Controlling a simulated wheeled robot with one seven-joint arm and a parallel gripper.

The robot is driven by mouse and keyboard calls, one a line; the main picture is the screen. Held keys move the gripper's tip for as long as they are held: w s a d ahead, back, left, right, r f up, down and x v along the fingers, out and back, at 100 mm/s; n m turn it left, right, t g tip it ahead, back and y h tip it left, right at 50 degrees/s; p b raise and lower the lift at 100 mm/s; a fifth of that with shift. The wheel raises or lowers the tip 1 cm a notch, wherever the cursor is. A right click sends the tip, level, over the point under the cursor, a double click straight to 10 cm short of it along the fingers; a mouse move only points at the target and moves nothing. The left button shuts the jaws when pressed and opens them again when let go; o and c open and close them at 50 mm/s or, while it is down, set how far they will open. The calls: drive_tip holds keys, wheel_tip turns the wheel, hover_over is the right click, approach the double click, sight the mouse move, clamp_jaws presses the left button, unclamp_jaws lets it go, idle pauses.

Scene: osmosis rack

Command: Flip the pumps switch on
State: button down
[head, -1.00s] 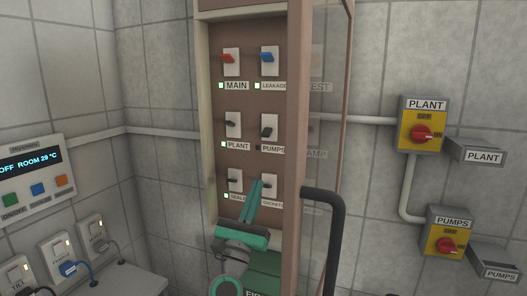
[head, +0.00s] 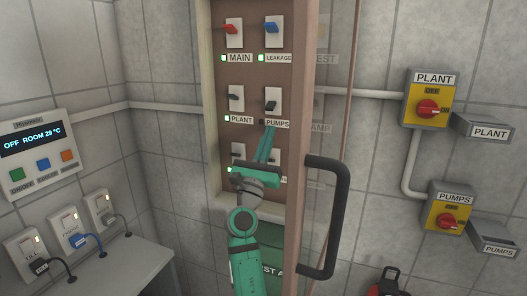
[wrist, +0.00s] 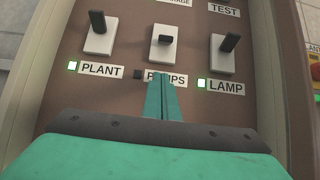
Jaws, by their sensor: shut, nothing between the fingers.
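The pumps switch (head: 272,104) is a dark lever on a white plate in the middle row of the brown panel. It also shows in the wrist view (wrist: 165,40), its lever tilted differently from the plant and lamp levers beside it. The lamp by its PUMPS label (wrist: 137,74) is dark. My green gripper (head: 270,131) is shut and empty. Its tips are just below the pumps switch, over the label. In the wrist view the fingertips (wrist: 161,78) partly hide that label. I cannot tell whether they touch the panel.
The plant switch (wrist: 98,36) and lamp switch (wrist: 225,50) flank it, with green lamps lit. The main switch (head: 231,29) and leakage switch (head: 271,30) are above. An open door with a black handle (head: 343,215) stands right of the arm. Yellow isolator boxes (head: 426,105) hang on the right wall.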

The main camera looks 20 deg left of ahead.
sight(270, 107)
drive_tip(key=shift+s+r, duration=0.25)
drive_tip(key=shift+r, duration=0.85)
drive_tip(key=shift+s+r, duration=0.25)
drive_tip(key=shift+r, duration=0.85)
